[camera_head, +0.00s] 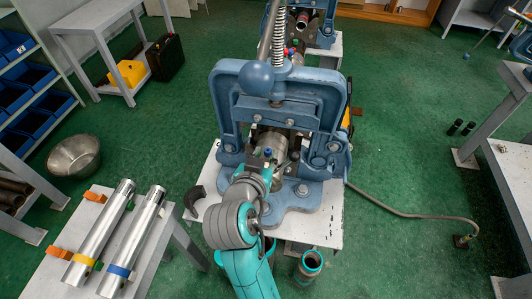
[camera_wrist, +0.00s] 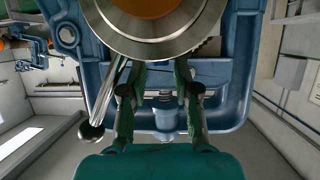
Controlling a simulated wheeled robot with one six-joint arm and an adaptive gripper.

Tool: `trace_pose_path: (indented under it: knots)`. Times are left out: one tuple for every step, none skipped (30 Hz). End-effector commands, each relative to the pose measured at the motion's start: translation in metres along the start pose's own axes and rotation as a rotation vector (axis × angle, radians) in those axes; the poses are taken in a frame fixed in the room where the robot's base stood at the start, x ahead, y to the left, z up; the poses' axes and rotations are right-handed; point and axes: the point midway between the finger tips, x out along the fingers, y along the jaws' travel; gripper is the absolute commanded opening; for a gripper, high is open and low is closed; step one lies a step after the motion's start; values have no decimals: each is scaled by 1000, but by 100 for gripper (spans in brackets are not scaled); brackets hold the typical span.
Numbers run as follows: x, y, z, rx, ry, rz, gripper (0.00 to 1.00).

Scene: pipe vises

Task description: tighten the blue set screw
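A small blue piece (camera_head: 267,152), which looks like the blue set screw, shows in the head view on the steel fitting (camera_head: 272,140) inside the blue vise (camera_head: 228,90). My gripper (camera_head: 268,165) is at the front of this fitting, largely hidden by my own wrist. In the wrist view my gripper (camera_wrist: 158,75) has its two green fingers spread apart, with nothing visible between them. The fingertips are just below a steel ring (camera_wrist: 155,45) with an orange centre; I cannot tell whether they touch it. The blue screw cannot be made out in the wrist view.
A steel lever with a dark ball (camera_wrist: 91,132) slants close beside the left finger. A table (camera_head: 160,265) with two steel pipes (camera_head: 102,235) stands at left. A hose (camera_head: 400,213) lies on the right floor.

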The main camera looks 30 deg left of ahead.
Motion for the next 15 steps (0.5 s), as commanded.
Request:
trace_pose_path:
  knots:
    - [5, 0, 0, 0, -2, 1, 31]
    - [8, 0, 0, 0, -1, 1, 31]
    - [10, 0, 0, 1, -1, 0, 31]
    - [12, 0, 0, 1, 0, 0, 31]
    - [13, 0, 0, 1, 0, 0, 31]
    - [14, 0, 0, 1, 0, 0, 31]
    - [15, 0, 0, 1, 0, 0, 31]
    - [15, 0, 0, 1, 0, 0, 31]
    - [15, 0, 0, 1, 0, 0, 31]
    - [15, 0, 0, 1, 0, 0, 31]
    - [15, 0, 0, 1, 0, 0, 31]
    - [15, 0, 0, 1, 0, 0, 31]
    - [15, 0, 0, 1, 0, 0, 31]
    - [15, 0, 0, 1, 0, 0, 31]
    - [15, 0, 0, 1, 0, 0, 26]
